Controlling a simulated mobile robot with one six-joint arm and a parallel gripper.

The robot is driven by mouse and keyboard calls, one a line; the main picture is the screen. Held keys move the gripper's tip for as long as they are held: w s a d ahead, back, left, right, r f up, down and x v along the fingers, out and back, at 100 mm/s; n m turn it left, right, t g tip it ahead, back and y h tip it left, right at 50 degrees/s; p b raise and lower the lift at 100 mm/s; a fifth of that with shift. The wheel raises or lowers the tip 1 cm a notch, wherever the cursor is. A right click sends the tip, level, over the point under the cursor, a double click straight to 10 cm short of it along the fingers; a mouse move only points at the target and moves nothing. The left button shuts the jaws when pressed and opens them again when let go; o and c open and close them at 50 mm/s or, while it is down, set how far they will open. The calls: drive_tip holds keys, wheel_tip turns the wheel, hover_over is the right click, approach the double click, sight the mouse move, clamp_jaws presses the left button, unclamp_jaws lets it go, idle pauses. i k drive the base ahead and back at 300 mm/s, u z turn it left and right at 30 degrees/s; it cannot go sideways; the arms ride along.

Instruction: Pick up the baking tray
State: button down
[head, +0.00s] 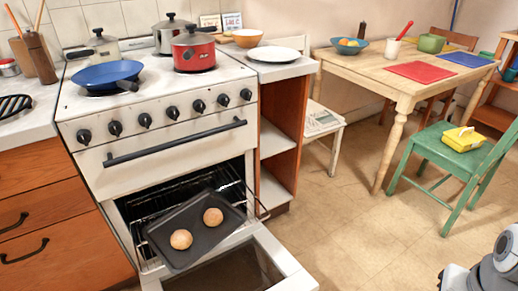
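The dark baking tray (187,216) is at the mouth of the open oven in the head view. It juts out from the oven rack (232,186) over the lowered oven door (283,262). Two round golden buns lie on it, a left bun (181,239) and a right bun (213,216). My gripper is not in view. Only a grey and white part of my own body shows at the lower right corner, well apart from the tray.
The white stove (165,150) carries a blue pan (105,75), a red pot (193,50) and other pots. The tiled floor (345,225) between is clear.

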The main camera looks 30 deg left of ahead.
sight(189, 215)
drive_tip(key=z, duration=0.05)
drive_tip(key=k, duration=2.3)
drive_tip(key=u, duration=2)
drive_tip(key=i, duration=1.55)
drive_tip(key=u, duration=0.05)
